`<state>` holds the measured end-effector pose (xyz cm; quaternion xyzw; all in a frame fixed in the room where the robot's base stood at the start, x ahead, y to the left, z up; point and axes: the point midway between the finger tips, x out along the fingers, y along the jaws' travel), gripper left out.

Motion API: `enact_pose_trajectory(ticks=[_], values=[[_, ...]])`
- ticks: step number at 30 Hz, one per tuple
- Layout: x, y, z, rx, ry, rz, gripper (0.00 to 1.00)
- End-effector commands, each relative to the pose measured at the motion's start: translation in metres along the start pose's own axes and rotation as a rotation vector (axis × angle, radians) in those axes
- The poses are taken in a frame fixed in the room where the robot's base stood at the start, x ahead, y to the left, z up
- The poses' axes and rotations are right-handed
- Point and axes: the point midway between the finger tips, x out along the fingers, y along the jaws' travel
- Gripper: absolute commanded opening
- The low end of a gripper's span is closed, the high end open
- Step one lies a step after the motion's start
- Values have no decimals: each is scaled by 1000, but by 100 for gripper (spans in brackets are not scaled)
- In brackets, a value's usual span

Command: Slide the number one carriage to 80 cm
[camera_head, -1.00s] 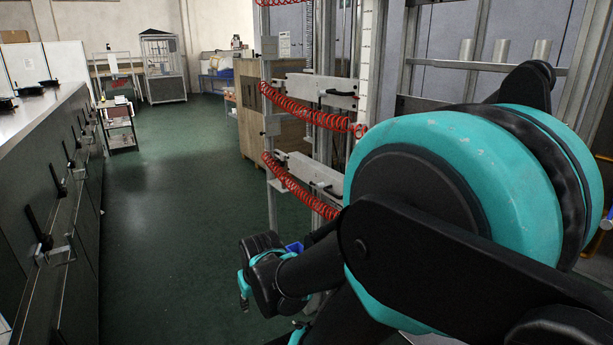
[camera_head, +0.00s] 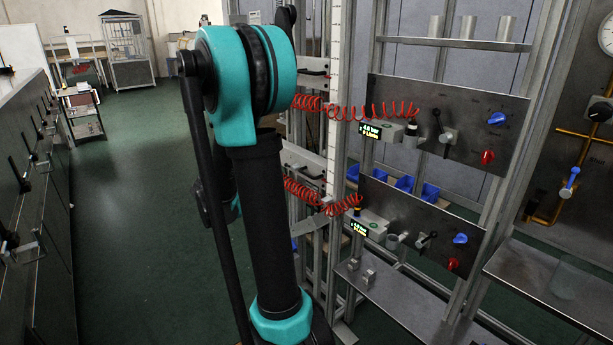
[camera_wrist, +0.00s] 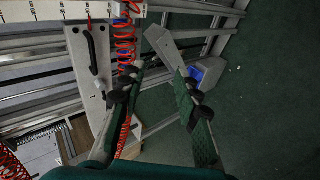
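In the wrist view my gripper (camera_wrist: 160,76) is open, its two dark fingers apart with nothing between them. A grey carriage plate with a black handle (camera_wrist: 90,72) lies just left of the fingers, apart from them as far as I can tell. In the head view, an upper carriage (camera_head: 313,76) and a lower carriage (camera_head: 304,168) sit on the upright frame, partly behind my arm. No number is readable on either. A white scale strip (camera_head: 337,95) runs up the frame; its end also shows in the wrist view (camera_wrist: 60,11). My gripper is hidden in the head view.
Red coiled hoses (camera_head: 350,108) run from the carriages to two valve panels (camera_head: 455,130) with lit displays, close to my arm. Blue bins (camera_head: 404,184) stand behind the frame. A long cabinet with handles (camera_head: 32,190) lines the left. The green floor (camera_head: 125,210) between is open.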

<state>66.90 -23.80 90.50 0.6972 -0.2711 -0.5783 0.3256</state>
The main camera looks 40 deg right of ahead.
Motion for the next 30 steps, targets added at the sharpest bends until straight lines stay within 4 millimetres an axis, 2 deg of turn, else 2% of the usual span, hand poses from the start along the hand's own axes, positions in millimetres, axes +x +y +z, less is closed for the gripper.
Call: enact_pose_trajectory(ticks=[1,6,12,20,23,30], values=[[9,11,-15,-13,-15,62,32],[28,46,-51,-51,-63,270,32],[39,67,-77,-77,-101,433,32],[48,78,-83,-83,-114,483,32],[60,84,-81,-83,-115,482,32],[101,106,-76,-81,-116,481,32]])
